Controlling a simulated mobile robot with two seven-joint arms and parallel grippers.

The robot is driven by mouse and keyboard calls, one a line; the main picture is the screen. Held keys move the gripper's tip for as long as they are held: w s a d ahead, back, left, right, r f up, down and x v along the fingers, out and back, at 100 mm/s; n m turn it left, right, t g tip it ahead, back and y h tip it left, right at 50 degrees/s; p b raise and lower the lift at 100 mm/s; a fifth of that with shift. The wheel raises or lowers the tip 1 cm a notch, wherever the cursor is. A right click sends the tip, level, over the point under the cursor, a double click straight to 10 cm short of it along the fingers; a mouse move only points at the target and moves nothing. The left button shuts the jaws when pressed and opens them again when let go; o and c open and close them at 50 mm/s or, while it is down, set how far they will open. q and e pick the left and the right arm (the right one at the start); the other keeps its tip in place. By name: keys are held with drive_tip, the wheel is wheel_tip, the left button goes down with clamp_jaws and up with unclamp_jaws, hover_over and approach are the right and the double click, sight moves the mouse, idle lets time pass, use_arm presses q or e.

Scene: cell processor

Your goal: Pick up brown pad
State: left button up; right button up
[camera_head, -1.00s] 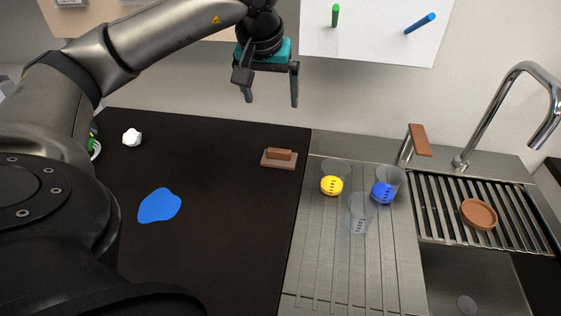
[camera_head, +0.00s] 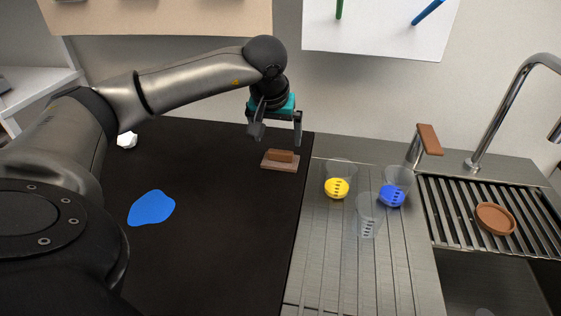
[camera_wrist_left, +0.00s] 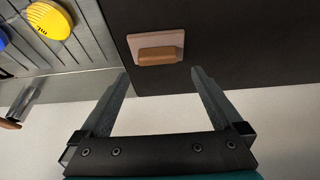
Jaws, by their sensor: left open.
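The brown pad (camera_head: 280,160) lies flat near the back right edge of the black counter. It has a flat base with a raised block on top. My left gripper (camera_head: 277,141) is open and empty, pointing down just above and behind the pad. In the left wrist view the pad (camera_wrist_left: 156,48) shows beyond the open fingertips (camera_wrist_left: 160,75), between their lines and apart from them. My right gripper is not in view.
A yellow-filled beaker (camera_head: 337,187), a blue-filled beaker (camera_head: 392,194) and an empty clear beaker (camera_head: 367,222) stand on the metal drainboard to the right. A blue patch (camera_head: 151,208) and a white lump (camera_head: 127,140) lie left. The wall is close behind.

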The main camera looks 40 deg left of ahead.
sight(280, 151)
use_arm(q)
drive_tip(key=x, duration=0.3)
drive_tip(key=b+x, duration=0.1)
drive_tip(key=shift+d+f, duration=0.2)
drive_tip(key=shift+f, duration=0.1)
drive_tip(key=shift+w+f, duration=0.1)
drive_tip(key=shift+f, duration=0.2)
drive_tip(key=shift+a, duration=0.1)
drive_tip(key=c, duration=1.2)
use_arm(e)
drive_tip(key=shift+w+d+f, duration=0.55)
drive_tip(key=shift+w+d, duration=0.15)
use_arm(q)
drive_tip(key=shift+r, duration=0.1)
wheel_tip(280, 151, up, 20)
drive_tip(key=p, duration=0.4)
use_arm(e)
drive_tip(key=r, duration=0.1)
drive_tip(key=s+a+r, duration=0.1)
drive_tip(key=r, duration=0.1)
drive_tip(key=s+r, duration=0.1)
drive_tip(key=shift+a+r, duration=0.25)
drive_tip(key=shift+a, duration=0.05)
